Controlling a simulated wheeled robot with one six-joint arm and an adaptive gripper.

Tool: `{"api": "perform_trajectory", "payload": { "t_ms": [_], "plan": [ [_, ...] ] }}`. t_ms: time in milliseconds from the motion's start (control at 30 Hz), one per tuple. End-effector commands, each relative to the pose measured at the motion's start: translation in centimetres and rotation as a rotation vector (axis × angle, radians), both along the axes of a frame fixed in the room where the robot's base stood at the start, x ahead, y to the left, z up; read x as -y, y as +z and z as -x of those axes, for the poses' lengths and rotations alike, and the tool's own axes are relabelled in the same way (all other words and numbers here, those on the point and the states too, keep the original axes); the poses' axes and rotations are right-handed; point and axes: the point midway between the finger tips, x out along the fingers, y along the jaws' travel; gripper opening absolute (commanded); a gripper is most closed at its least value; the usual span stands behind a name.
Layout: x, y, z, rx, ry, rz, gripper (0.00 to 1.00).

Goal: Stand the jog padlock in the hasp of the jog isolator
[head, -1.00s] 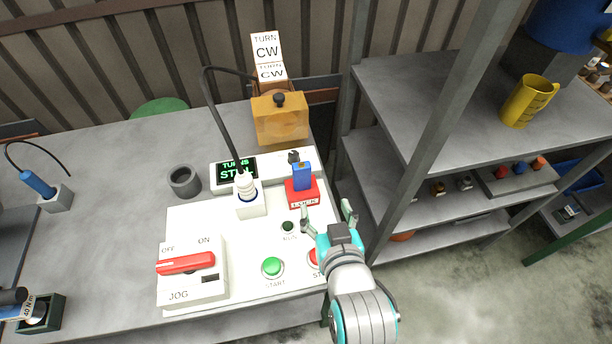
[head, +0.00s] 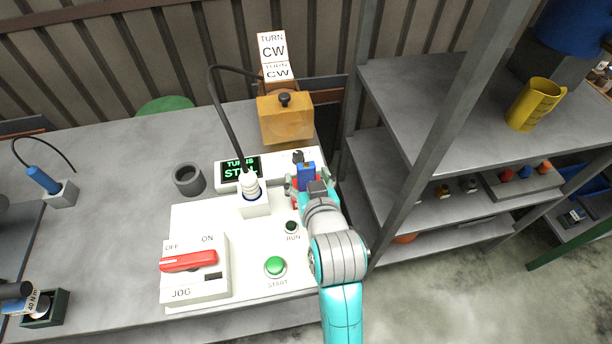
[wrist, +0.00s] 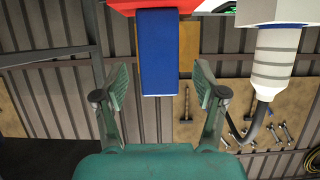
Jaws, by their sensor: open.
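The blue padlock (head: 306,171) stands in its red holder (head: 293,203) at the right of the white panel. In the wrist view the padlock (wrist: 159,55) is a blue block hanging from the top edge. My gripper (head: 305,187) is at the padlock, largely hiding the holder. In the wrist view my gripper (wrist: 160,80) is open, with one finger on each side of the padlock and a gap on both sides. The jog isolator (head: 195,278) is a white box at the front left of the panel. Its red handle (head: 188,261) lies sideways near OFF; a dark slot (head: 212,276) is below.
A white ribbed plug with a cable (head: 251,187) stands close left of my gripper. Behind are a display (head: 240,168) and an orange box (head: 286,120). A green START button (head: 275,266) is in front. A shelf post (head: 420,150) rises at the right.

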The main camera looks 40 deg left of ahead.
Motion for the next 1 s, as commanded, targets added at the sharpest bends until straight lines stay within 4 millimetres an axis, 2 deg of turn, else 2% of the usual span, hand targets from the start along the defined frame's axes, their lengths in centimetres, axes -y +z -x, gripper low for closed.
{"api": "perform_trajectory", "payload": {
  "t_ms": [200, 467, 733, 767, 1000],
  "plan": [
    [-1.6, -0.9, -1.4, 0.000, 0.000, 0.000, 0.71],
    [-1.7, -1.0, -1.5, 0.000, 0.000, 0.000, 0.71],
    [-1.7, -1.0, -1.5, 0.000, 0.000, 0.000, 0.03],
    [-1.7, -1.0, -1.5, 0.000, 0.000, 0.000, 0.00],
    [-1.7, -0.8, -1.5, 0.001, 0.000, -0.001, 0.00]
  ]
}}
